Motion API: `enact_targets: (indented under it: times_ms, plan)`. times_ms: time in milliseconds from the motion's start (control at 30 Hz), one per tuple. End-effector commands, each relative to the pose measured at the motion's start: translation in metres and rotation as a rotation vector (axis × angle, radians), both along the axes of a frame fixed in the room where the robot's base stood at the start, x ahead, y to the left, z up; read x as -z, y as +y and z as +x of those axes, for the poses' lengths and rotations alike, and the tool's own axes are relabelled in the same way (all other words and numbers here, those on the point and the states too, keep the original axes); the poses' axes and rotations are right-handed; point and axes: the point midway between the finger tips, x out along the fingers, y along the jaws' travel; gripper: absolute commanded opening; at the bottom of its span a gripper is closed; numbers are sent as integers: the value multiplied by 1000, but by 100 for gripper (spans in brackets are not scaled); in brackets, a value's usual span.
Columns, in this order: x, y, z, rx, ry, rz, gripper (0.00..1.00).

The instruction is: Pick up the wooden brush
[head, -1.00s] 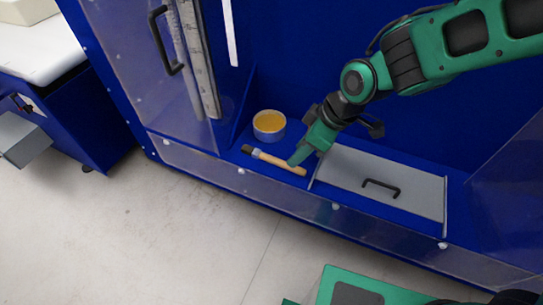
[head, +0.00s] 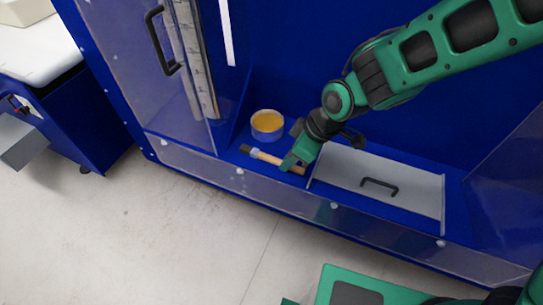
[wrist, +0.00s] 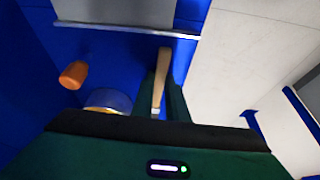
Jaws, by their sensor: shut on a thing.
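The wooden brush (head: 265,156) lies on the blue floor of the machine's compartment, with its dark bristle end to the left and its light wooden handle to the right. My gripper (head: 290,164) is down at the handle and shut on it. In the wrist view the handle (wrist: 162,82) runs between the two green fingers of my gripper (wrist: 161,90). The bristle end is hidden there behind the gripper body. I cannot tell whether the brush is clear of the floor.
A round container with yellow contents (head: 267,125) stands just behind the brush. A grey lid with a black handle (head: 379,187) lies to the right. A clear low panel (head: 240,178) runs along the front edge. An orange object (wrist: 74,74) shows in the wrist view.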

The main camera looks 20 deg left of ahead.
Motion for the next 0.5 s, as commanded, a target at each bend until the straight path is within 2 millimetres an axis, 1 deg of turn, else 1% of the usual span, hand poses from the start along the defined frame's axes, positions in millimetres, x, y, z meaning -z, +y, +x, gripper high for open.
enact_targets:
  times_ms: [133, 233, 367, 500]
  plan:
    - [-2, 0, 0, 0, 0, 1, 0]
    - [-9, 0, 1, 0, -1, 3, 0]
    - [-29, 0, 1, 2, -3, 5, 0]
    - [-57, 0, 1, 1, -3, 5, 0]
